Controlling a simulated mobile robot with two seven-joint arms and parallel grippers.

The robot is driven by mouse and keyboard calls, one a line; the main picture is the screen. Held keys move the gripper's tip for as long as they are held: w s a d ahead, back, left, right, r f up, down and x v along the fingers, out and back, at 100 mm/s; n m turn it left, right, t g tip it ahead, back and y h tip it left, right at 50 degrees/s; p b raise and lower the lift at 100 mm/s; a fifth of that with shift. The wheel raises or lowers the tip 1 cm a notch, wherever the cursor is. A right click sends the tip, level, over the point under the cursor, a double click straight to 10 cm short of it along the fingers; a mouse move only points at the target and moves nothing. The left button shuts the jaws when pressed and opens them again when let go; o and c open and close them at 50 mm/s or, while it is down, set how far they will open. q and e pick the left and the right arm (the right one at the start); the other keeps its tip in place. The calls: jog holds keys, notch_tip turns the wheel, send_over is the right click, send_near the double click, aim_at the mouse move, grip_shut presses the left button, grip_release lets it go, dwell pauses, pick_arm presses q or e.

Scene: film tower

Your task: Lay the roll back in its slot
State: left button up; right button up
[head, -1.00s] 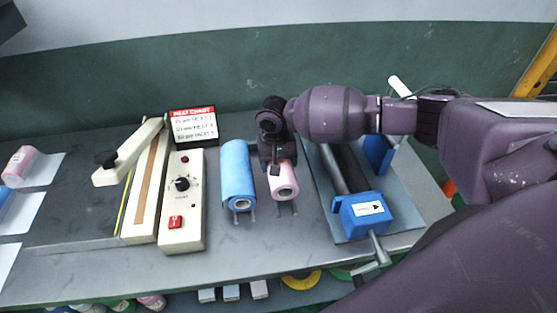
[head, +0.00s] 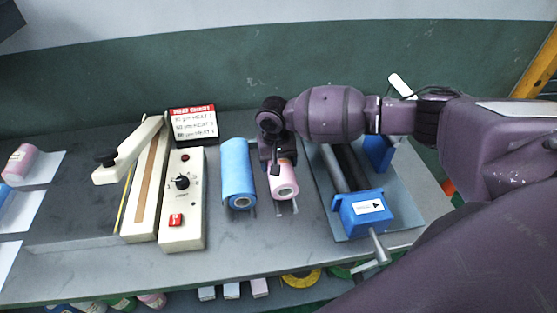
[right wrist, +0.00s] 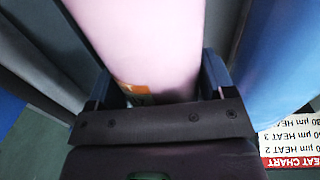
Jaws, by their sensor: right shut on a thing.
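The pink roll (head: 283,183) lies in the wire-ended slot (head: 286,209) between the blue roll and the blue-ended roller device in the head view. My right gripper (head: 272,158) is over the far part of this roll and hides that part. In the right wrist view the pink roll (right wrist: 143,45) runs between the two fingers of my right gripper (right wrist: 158,88), which are shut on it. An orange label shows on the roll near the gripper. Whether the roll rests fully on its slot is hard to tell. My left gripper is not in view.
The blue roll (head: 238,172) lies close on the left of the pink roll. The blue-ended roller device (head: 362,213) with a crank stands on the right. A cream sealer (head: 183,215) and a heat chart (head: 194,124) are further left. Another pink roll (head: 20,163) lies at far left.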

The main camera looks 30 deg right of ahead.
jog(key=shift+f, duration=0.35)
jog(key=shift+f, duration=0.5)
dwell(0.3)
jog(key=o, duration=1.1)
jog(key=shift+o, duration=1)
jog(key=shift+f, duration=0.1)
